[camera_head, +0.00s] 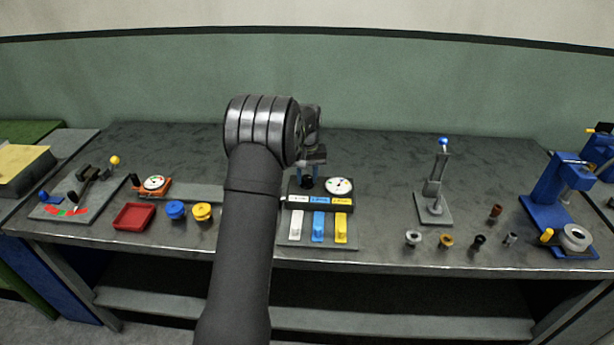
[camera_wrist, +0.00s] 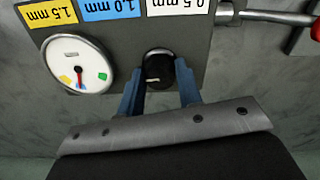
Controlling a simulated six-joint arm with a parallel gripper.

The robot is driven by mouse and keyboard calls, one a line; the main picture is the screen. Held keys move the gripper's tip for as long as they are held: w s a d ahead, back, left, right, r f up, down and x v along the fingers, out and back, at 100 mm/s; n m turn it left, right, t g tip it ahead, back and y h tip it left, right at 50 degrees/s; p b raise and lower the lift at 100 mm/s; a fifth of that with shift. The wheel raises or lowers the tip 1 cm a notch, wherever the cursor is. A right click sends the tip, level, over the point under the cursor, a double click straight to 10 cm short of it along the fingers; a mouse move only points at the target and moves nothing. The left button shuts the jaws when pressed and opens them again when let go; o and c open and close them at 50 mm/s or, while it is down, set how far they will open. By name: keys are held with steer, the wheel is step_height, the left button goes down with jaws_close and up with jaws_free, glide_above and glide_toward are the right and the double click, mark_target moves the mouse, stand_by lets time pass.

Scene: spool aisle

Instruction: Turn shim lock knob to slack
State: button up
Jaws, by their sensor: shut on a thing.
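The black shim lock knob (camera_wrist: 158,66) stands on a dark block (camera_wrist: 120,55) and carries a short white mark near its lower edge in the wrist view. My gripper (camera_wrist: 160,78) has its two blue fingers on either side of the knob and is shut on it. In the head view my gripper (camera_head: 312,164) comes down on the block from behind, and the knob (camera_head: 306,183) shows partly below it. A white round dial (camera_wrist: 79,64) with coloured marks and a dark, red-tipped pointer sits beside the knob. Labels read 0.5 mm, 1.0 mm and 1.5 mm.
White (camera_head: 297,225), blue (camera_head: 318,227) and yellow (camera_head: 341,228) tabs lie before the block. A red tray (camera_head: 134,217) and two round caps stand left. A grey lever stand (camera_head: 434,190), small cylinders and a blue press (camera_head: 556,195) stand right, with bare bench between.

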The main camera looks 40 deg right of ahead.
mark_target(307, 177)
steer(key=shift+n, duration=0.8)
steer(key=shift+r, duration=0.1)
steer(key=o, duration=1)
step_height(307, 177, up, 17)
steer(key=shift+r, duration=0.2)
steer(key=shift+f, duration=0.15)
step_height(307, 177, down, 17)
steer(key=shift+f, duration=0.15)
